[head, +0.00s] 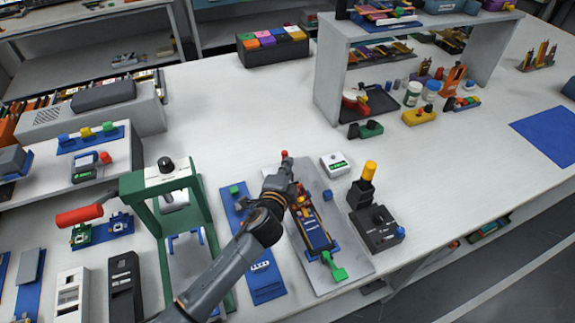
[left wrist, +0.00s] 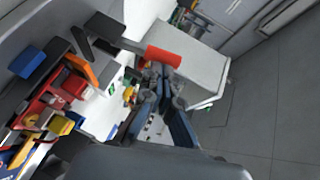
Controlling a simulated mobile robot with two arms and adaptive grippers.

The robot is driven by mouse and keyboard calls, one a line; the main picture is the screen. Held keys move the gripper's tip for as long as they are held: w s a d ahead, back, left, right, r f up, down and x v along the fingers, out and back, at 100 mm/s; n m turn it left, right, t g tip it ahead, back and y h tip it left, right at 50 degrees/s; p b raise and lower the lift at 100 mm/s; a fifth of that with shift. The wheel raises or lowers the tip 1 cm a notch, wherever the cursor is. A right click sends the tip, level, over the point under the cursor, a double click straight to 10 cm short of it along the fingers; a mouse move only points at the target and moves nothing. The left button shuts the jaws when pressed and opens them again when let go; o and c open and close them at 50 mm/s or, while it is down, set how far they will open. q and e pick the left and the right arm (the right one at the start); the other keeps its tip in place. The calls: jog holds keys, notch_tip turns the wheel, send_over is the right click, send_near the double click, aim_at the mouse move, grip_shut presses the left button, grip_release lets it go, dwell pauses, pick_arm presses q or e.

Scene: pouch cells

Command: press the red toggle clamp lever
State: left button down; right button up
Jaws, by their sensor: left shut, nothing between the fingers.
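The toggle clamp's red lever grip (head: 284,154) shows as a small red tip at the far end of the grey fixture plate (head: 345,240) in the head view. In the left wrist view the red grip (left wrist: 163,57) is a cylinder on a dark arm, just beyond my fingertips. My left gripper (head: 284,178) is over the far part of the plate, close to the lever, and partly hides the clamp. In the left wrist view the gripper (left wrist: 161,74) is shut and empty. I cannot tell whether it touches the grip. A blue pouch cell piece (head: 315,233) lies on the plate.
A green press (head: 205,200) with a red handle (head: 79,216) stands left of my arm. A black box (head: 376,228) with a yellow-topped post (head: 369,172) stands right of the plate. A white shelf (head: 328,80) stands behind. The table between shelf and plate is mostly clear.

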pick_arm(q)
jog(key=w+p, duration=0.1)
jog(key=p, duration=0.1)
jog(key=w+a+p, duration=0.1)
jog(key=p, duration=0.1)
jog(key=shift+r+p, duration=0.35)
jog(key=shift+r, duration=0.05)
jog(key=w, duration=0.1)
jog(key=g+p, duration=0.1)
jog(key=w+a+n, duration=0.1)
jog(key=shift+w+f+g+p, duration=0.3)
jog(key=shift+w+f, duration=0.05)
jog(key=shift+f, duration=0.05)
jog(key=shift+w+a+f+b, duration=0.3)
jog(key=shift+w+f+b, duration=0.2)
jog(key=shift+w, duration=0.2)
jog(key=shift+w+a+f+b, duration=0.35)
jog(key=shift+w+f+b, duration=0.5)
jog(key=shift+b, duration=0.1)
jog(key=shift+f, duration=0.1)
jog(key=shift+w, duration=0.1)
